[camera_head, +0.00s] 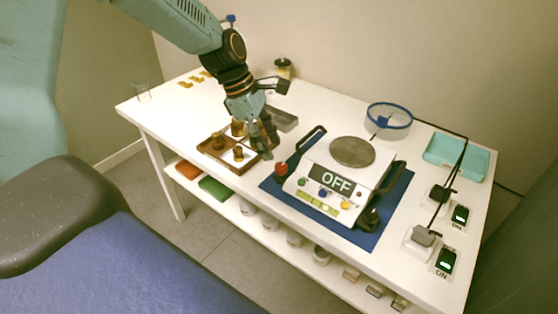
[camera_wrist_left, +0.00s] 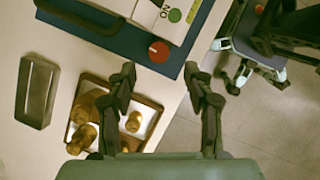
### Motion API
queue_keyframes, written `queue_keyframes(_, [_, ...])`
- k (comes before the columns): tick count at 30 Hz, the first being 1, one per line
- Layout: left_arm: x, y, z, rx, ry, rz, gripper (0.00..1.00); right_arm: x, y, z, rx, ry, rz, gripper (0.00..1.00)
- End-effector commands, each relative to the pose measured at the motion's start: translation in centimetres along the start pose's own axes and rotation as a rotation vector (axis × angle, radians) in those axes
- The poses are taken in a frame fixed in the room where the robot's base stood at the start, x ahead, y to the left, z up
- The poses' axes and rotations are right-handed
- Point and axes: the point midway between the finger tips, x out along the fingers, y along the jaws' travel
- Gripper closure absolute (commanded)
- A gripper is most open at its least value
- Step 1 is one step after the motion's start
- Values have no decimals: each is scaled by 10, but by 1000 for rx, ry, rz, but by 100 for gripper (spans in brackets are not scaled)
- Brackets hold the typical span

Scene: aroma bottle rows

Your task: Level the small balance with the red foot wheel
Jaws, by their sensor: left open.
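The small balance (camera_head: 336,172) is white with a round metal pan and a dark display reading OFF. It stands on a blue mat (camera_head: 274,188) on the white table. The red foot wheel (camera_head: 281,169) is at its left front corner; it also shows in the left wrist view (camera_wrist_left: 159,51). My left gripper (camera_head: 262,152) is just left of the wheel in the head view, above the tray side. In the left wrist view its open fingers (camera_wrist_left: 161,85) point toward the wheel, apart from it, with nothing between them. My right gripper is not clearly in view.
A brown tray (camera_head: 216,154) with brass weights lies under my left gripper, and a grey metal dish (camera_head: 281,118) is behind it. A blue-rimmed glass ring (camera_head: 388,116), a teal tray (camera_head: 455,157) and switched sockets with cables stand at the right. A lower shelf holds jars.

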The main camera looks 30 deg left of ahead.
Motion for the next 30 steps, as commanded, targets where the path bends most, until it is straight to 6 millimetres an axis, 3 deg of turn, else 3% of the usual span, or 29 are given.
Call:
queue_keyframes(1, [13, -1, -2, 1, 4, -4, 48, 8, 0, 0, 1, 0, 0, 67])
queue_keyframes(6, [41, 0, -2, 1, 3, -3, 48, 21, 0, 0, 1, 1, 0, 67])
queue_keyframes(12, [58, 2, 0, 1, 2, 0, 48, 28, 0, 0, 0, 0, 0, 67])
queue_keyframes(23, [61, 2, 2, 2, 0, 1, 49, 29, 0, 0, 0, 1, 0, 67])
queue_keyframes(30, [61, 2, 2, 2, 0, 0, 69, 29, 0, 0, 0, 1, 0, 67])
